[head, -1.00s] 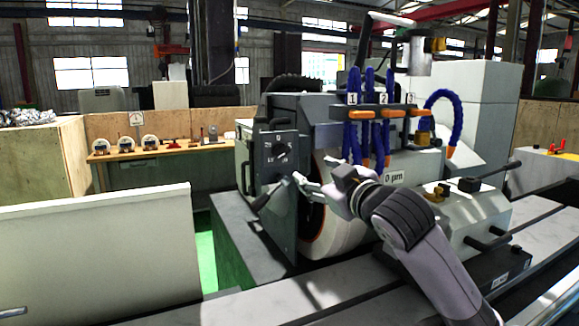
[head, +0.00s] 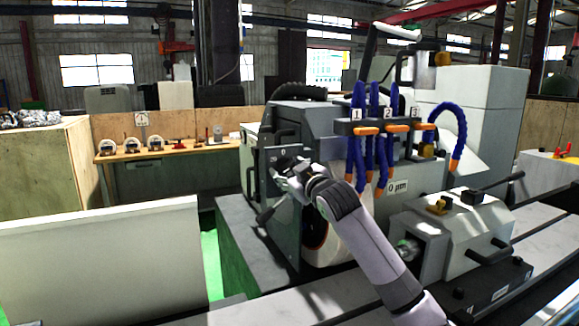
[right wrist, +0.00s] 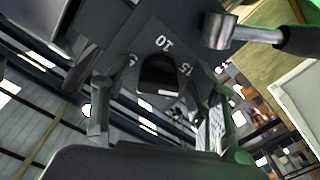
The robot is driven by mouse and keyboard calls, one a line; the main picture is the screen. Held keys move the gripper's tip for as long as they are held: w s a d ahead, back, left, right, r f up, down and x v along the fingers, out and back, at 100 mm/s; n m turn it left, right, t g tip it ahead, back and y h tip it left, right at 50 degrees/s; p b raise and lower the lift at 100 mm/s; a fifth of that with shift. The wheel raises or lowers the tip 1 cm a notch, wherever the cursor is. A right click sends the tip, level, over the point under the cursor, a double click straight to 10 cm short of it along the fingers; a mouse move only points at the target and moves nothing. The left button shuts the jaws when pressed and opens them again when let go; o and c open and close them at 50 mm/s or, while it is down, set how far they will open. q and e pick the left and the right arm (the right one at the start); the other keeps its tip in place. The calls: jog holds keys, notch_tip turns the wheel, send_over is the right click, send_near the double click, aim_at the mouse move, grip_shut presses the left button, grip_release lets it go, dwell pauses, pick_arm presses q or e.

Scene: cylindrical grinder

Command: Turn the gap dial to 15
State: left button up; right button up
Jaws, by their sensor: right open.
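The gap dial is on a dark panel (head: 284,149) at the left of the grinder; my right gripper largely covers it in the head view. In the right wrist view, its black knob (right wrist: 158,72) stands between my fingers, with a short white mark at its lower edge. White numbers 10 and 15 are printed beside it, and another is partly hidden at left. My right gripper (head: 283,168) is open, its fingers on either side of the knob with visible gaps. It also shows in the right wrist view (right wrist: 160,98). My left gripper is not in view.
A lever with a dark grip (right wrist: 258,37) sticks out near the dial; it also shows below the panel in the head view (head: 268,214). Blue coolant hoses (head: 374,145) hang right of my gripper. The grinding wheel (head: 325,238) is below my right arm.

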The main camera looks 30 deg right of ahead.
jog(key=shift+w, duration=0.2)
jog(key=shift+c, duration=0.6)
jog(key=c, duration=1)
jog(key=n+p, duration=0.2)
jog(key=shift+d+r+p, duration=0.1)
jog(key=shift+r+p, duration=0.25)
jog(key=shift+p, duration=0.05)
jog(key=shift+n+p, duration=0.4)
jog(key=shift+f+n, duration=0.25)
jog(key=shift+n, duration=0.15)
